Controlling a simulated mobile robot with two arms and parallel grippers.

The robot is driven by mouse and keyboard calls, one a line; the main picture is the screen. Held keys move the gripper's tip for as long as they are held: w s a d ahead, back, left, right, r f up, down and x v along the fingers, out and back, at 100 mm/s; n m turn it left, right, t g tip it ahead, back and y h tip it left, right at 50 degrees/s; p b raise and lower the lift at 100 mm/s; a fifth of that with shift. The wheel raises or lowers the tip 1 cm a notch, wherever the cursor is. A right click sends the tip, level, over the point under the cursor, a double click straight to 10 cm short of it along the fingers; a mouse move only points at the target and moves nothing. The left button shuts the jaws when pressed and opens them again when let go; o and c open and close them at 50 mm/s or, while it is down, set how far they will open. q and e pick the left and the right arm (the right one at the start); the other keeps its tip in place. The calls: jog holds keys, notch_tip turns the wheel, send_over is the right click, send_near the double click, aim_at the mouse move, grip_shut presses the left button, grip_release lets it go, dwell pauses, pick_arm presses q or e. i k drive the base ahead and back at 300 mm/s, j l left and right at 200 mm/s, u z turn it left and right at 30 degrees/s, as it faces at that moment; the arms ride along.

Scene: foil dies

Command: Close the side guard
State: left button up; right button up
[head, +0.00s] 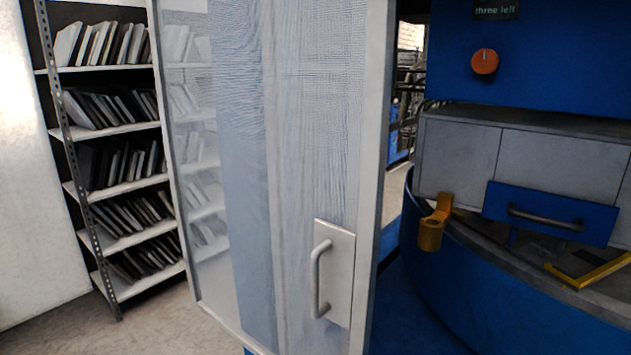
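The side guard (298,150) is a tall mesh panel in a light grey frame, seen through in places. It stands swung out in the middle of the head view, apart from the blue machine (450,290) on the right. A grey bar handle (317,280) on a pale plate (340,262) sits low near the guard's right edge. The guard's top and bottom right corner run out of the picture. Neither of my grippers shows in this view.
On the machine are a grey block (458,158), a blue drawer-like part with a handle (550,212), a yellow bracket (433,224) and an orange knob (484,61). A shelf rack (122,128) stands behind left. Floor (165,318) is bare at lower left.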

aim_at(344, 262)
jog(key=i+j, duration=0.3)
jog(key=j, duration=0.2)
jog(key=i+j, duration=0.35)
jog(key=j, duration=0.15)
jog(key=i+j, duration=0.3)
jog(key=j, duration=0.2)
